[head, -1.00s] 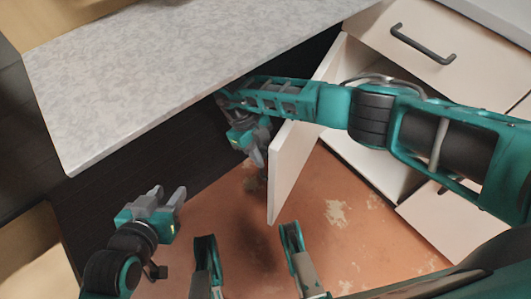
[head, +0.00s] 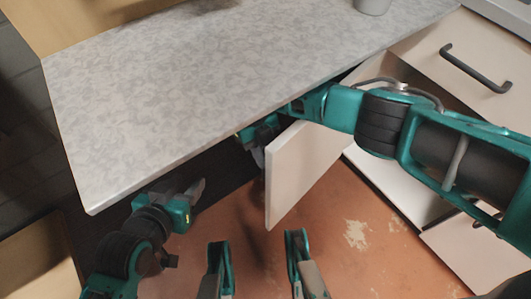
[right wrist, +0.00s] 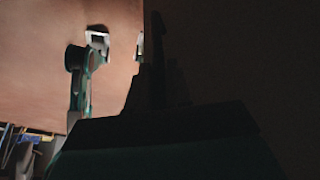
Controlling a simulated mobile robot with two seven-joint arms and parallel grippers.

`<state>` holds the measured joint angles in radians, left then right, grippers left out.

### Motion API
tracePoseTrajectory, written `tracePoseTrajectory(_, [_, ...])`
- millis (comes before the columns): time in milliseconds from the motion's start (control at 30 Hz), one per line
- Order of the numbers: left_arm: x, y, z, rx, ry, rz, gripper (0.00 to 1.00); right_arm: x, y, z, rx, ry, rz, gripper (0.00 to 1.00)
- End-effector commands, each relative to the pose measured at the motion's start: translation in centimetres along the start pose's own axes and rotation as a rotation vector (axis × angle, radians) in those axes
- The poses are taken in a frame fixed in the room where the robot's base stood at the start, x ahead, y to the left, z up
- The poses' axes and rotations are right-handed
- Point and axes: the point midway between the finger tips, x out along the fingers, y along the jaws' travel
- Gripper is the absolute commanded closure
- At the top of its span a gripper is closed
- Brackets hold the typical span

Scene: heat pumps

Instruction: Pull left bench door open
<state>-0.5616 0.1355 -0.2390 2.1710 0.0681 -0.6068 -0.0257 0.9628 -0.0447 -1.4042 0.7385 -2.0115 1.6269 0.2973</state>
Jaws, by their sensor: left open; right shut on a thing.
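The white bench door (head: 300,170) stands swung out from the cabinet under the grey counter, with open cabinet space to its right. My right arm reaches over the door from the right. My right gripper (head: 258,150) is on the door's left side, against it and shut; the grasped part is hidden behind the panel. The right wrist view is mostly dark. My left gripper (head: 196,190) is open and empty, below the counter's front edge and left of the door, apart from it.
A drawer with a dark handle (head: 475,68) is at the right, above the open cabinet. A cup (head: 373,5) stands on the counter at the back.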

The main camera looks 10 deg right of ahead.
Motion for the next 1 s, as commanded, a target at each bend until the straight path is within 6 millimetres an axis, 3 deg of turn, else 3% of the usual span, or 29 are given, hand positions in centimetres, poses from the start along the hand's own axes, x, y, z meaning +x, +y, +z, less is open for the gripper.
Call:
tracePoseTrajectory(233, [-0.06,0.06,0.12,-0.002,-0.003,0.001,0.57,0.03,0.08,0.03,-0.001,-0.001,0.002,1.00])
tracePoseTrajectory(267, [-0.07,0.07,0.16,-0.002,-0.003,0.001,0.57,0.03,0.08,0.02,-0.001,-0.001,0.002,0.78])
tracePoseTrajectory(467, [-0.19,0.13,0.49,-0.004,-0.010,0.001,0.57,0.01,0.05,0.01,-0.001,-0.001,0.001,0.60])
tracePoseTrajectory(1000, [-0.05,-0.09,-0.14,-0.003,0.003,-0.003,0.57,-0.01,-0.06,-0.03,-0.001,0.000,0.000,0.60])
